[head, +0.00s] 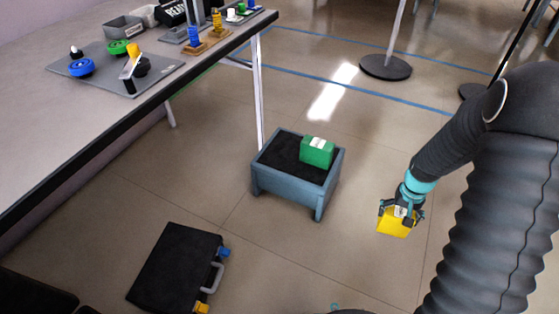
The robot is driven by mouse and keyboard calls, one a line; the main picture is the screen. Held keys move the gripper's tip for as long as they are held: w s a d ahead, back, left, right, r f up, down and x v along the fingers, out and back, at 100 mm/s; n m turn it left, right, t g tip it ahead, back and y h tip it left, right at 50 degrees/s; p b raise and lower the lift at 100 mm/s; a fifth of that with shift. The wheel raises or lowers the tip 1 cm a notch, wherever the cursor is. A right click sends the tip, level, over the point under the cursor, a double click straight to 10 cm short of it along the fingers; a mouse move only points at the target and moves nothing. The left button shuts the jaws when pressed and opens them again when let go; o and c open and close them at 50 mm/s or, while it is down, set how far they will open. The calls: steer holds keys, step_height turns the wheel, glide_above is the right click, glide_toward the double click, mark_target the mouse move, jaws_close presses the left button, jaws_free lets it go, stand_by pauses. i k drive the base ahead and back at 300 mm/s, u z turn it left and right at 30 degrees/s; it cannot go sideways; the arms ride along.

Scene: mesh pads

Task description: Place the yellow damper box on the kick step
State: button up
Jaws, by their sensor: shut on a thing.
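The yellow damper box (395,222) is in my gripper (402,207), which is shut on its upper part. The box hangs to the right of the kick step, apart from it, with floor showing around it. The kick step (274,182) is a low blue-grey step with a dark top, standing on the floor in the middle of the view. A green box (316,153) with a white label sits on the right back part of its top. The left and front part of the top is bare.
A long table (60,125) with a grey mat (95,55) and several small parts stands at the left. A black case (172,268) lies on the floor front left. A round post base (385,67) stands at the back. Floor between step and box is clear.

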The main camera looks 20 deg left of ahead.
mark_target(284, 150)
steer(key=u, duration=1)
steer(key=i, duration=0.2)
